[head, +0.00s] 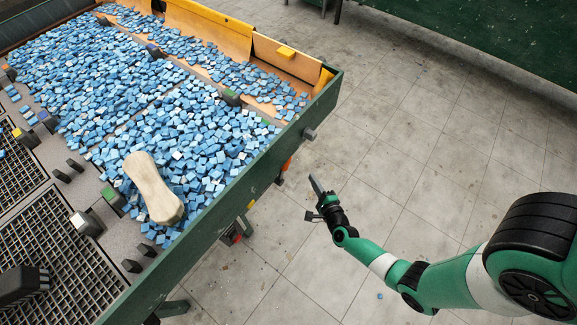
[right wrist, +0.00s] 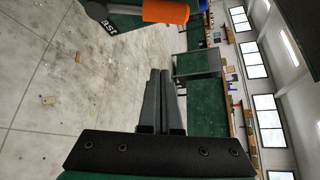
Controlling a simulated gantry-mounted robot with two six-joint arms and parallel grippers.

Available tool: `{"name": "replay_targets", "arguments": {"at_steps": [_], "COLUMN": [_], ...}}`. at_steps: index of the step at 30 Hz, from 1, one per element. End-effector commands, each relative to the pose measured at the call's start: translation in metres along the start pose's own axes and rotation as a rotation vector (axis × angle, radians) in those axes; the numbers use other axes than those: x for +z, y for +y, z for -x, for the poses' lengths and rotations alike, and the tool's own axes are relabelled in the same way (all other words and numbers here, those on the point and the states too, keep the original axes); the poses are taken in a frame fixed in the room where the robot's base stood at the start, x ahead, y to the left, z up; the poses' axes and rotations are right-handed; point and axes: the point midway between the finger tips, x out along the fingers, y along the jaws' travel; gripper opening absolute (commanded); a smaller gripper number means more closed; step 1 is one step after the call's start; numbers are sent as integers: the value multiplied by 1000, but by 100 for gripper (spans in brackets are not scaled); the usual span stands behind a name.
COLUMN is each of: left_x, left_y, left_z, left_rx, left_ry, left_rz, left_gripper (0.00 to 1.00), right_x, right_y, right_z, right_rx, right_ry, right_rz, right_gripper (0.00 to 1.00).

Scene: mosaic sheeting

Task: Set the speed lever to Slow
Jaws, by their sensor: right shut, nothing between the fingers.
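The speed lever (head: 287,165) shows in the head view as a small orange handle on the green outer side of the table. In the right wrist view the orange lever handle (right wrist: 165,10) is at the top, cut off by the frame edge. A dark plate (right wrist: 112,24) beside it bears white letters, partly cut off, that seem to end in "ast". My right gripper (head: 315,184) hangs over the floor to the right of the lever, apart from it. In the right wrist view its fingers (right wrist: 160,75) are shut together and empty. My left gripper is not in view.
The green-sided table (head: 262,168) holds many blue tiles (head: 150,100) and a pale bone-shaped piece (head: 152,188). A grey knob (head: 309,134) sticks out of its side above the lever. A red part (head: 232,236) is lower left.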

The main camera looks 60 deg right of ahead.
Motion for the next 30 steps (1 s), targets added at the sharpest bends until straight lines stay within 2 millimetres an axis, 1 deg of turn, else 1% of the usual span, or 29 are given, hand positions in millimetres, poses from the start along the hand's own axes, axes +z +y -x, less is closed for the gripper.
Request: {"name": "replay_targets", "arguments": {"at_steps": [7, 11, 14, 17, 24, 26, 27, 30], "left_x": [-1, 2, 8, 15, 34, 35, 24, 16], "left_y": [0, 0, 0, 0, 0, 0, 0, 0], "left_z": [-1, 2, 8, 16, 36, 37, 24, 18], "left_rx": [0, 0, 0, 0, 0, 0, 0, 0], "left_ry": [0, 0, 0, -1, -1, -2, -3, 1], "left_rz": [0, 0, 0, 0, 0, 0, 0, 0], "left_gripper": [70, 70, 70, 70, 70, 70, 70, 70], "right_x": [1, 1, 1, 0, 0, 2, 16, 29], "right_y": [-2, -1, 0, 2, 2, -1, -8, -6], "right_z": [-1, -8, -23, -42, -96, -105, -96, -91], "right_rx": [-2, -4, -6, -6, -5, -4, 1, 1], "right_ry": [-2, -1, -1, -1, -2, -3, -8, -6], "right_rz": [0, -1, -1, -2, -1, 0, 1, 1], "right_gripper": [0, 0, 0, 0, 0, 0, 0, 0]}}
